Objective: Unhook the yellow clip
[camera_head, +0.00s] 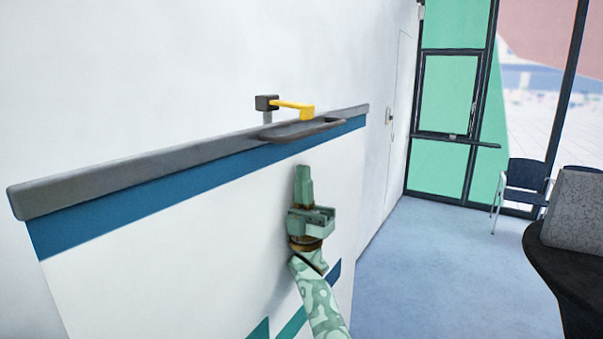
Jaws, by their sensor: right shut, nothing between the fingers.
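The yellow clip (293,107) reaches out to the right from a small dark block (266,103) above the grey ledge. Its right end has a squared yellow block, just above a dark shallow tray (300,129) on the ledge. I cannot tell whether that end touches the tray. My right gripper (303,172) is below the ledge, in front of the white panel, pointing up. It is shut and empty, apart from the clip. My left gripper does not show.
The grey ledge (150,162) runs along the white wall above a blue stripe. Blue floor (440,265) lies open between.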

